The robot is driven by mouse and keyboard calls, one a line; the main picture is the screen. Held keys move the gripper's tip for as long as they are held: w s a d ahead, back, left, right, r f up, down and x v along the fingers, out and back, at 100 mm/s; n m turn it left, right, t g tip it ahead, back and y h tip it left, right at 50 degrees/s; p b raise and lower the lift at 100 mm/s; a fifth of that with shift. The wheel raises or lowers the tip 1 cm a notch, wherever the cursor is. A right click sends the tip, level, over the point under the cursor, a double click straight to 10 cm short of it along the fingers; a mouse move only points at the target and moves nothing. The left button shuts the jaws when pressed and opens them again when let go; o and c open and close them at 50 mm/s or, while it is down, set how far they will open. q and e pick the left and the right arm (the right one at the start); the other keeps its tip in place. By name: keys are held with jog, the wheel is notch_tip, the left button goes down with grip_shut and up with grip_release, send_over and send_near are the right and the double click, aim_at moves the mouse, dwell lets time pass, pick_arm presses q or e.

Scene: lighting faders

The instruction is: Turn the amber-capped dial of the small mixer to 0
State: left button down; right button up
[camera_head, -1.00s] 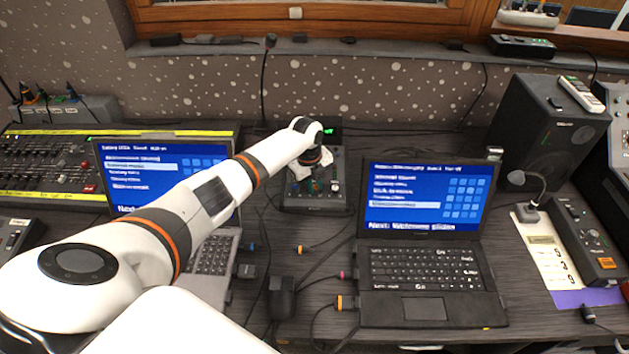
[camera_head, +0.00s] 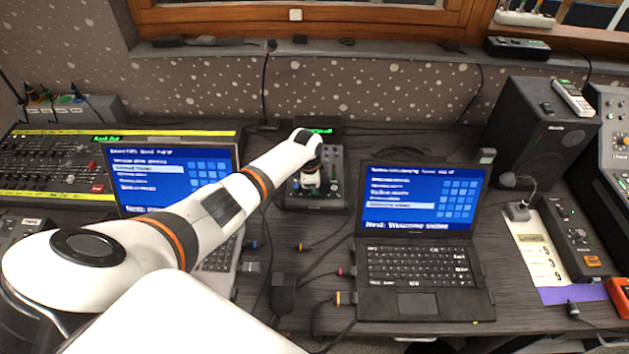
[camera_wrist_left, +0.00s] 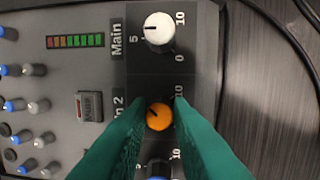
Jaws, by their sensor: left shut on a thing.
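The small mixer (camera_head: 331,200) stands between the two laptops in the head view, partly hidden by my left arm. In the left wrist view the amber-capped dial (camera_wrist_left: 158,116) sits between the green fingers of my left gripper (camera_wrist_left: 160,108), which is shut on it. The dark pointer line on its cap points up and to the left. The scale mark 10 shows above the dial; its 0 mark is hidden by the fingers. A white-capped dial (camera_wrist_left: 159,29) labelled Main sits above, and a blue-capped dial (camera_wrist_left: 158,169) shows partly below. My right gripper is not in view.
In the wrist view, a square mute button (camera_wrist_left: 89,107) and several small knobs (camera_wrist_left: 38,107) lie left of the fingers. Open laptops stand left (camera_head: 172,176) and right (camera_head: 421,200) of the mixer. A gooseneck microphone (camera_head: 517,209) stands farther right. Cables cross the table between the laptops.

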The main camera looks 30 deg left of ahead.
pick_arm(q)
jog(key=n+p, duration=0.2)
jog(key=n, duration=0.2)
jog(key=shift+r+n, duration=0.1)
jog(key=shift+n, duration=0.3)
jog(key=n+y+p, duration=0.1)
jog(key=n, duration=0.3)
jog(key=shift+d, duration=0.1)
jog(key=n+p, duration=0.1)
jog(key=n, duration=0.3)
jog(key=shift+w, duration=0.1)
jog(key=n, duration=0.4)
jog(key=shift+n+y, duration=0.4)
jog(key=n, duration=0.4)
jog(key=shift+n+g+b, duration=0.3)
jog(key=shift+g+b, duration=0.1)
jog(key=n+b, duration=0.1)
jog(key=n, duration=0.3)
jog(key=shift+w+g, duration=0.1)
jog(key=shift+g, duration=0.2)
jog(key=n+b, duration=0.2)
jog(key=n, duration=0.3)
jog(key=shift+n+g, duration=0.3)
jog(key=shift+n, duration=0.1)
jog(key=shift+n+b, duration=0.5)
jog(key=shift+n, duration=1.5)
